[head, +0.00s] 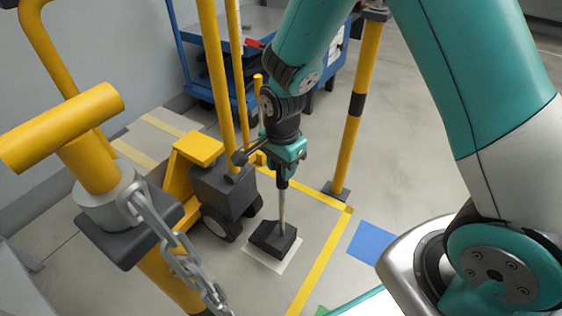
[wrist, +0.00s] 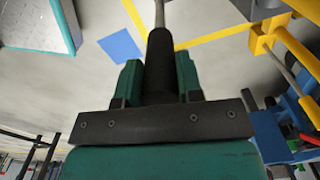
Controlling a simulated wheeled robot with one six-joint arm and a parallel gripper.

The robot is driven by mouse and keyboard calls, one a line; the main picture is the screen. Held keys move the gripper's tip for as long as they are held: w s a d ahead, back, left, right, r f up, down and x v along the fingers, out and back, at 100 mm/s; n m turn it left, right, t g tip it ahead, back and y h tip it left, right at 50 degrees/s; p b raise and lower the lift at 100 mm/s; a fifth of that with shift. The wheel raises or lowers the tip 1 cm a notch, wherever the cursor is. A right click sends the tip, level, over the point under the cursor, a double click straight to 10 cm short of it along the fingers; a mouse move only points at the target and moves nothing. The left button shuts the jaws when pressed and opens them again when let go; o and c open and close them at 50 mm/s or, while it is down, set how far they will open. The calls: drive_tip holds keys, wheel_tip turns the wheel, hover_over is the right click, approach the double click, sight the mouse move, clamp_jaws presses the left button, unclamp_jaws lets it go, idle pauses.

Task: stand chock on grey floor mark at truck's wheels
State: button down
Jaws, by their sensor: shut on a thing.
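The chock (head: 272,240) is a black wedge with a thin upright rod and a dark grip (wrist: 160,65). My gripper (head: 284,168) is shut on that grip, with a teal jaw on each side of it in the wrist view. The chock is upright, over the pale grey floor mark (head: 262,258), whose front and side edges show around it. I cannot tell whether its base touches the floor. The truck is a yellow and dark grey pallet truck (head: 222,190); its black wheels (head: 222,224) are just left of the chock. The chock's wedge is out of the wrist view.
A yellow post with a chain (head: 165,225) stands close at the left front. A yellow post with a black band (head: 358,105) stands behind right. A blue cart (head: 205,70) is at the back. A blue floor patch (head: 373,243) and yellow line (head: 322,258) lie right, with open floor beyond.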

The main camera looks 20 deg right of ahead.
drive_tip(key=shift+f+b, duration=0.55)
drive_tip(key=shift+f, duration=1.15)
drive_tip(key=c, duration=0.8)
unclamp_jaws()
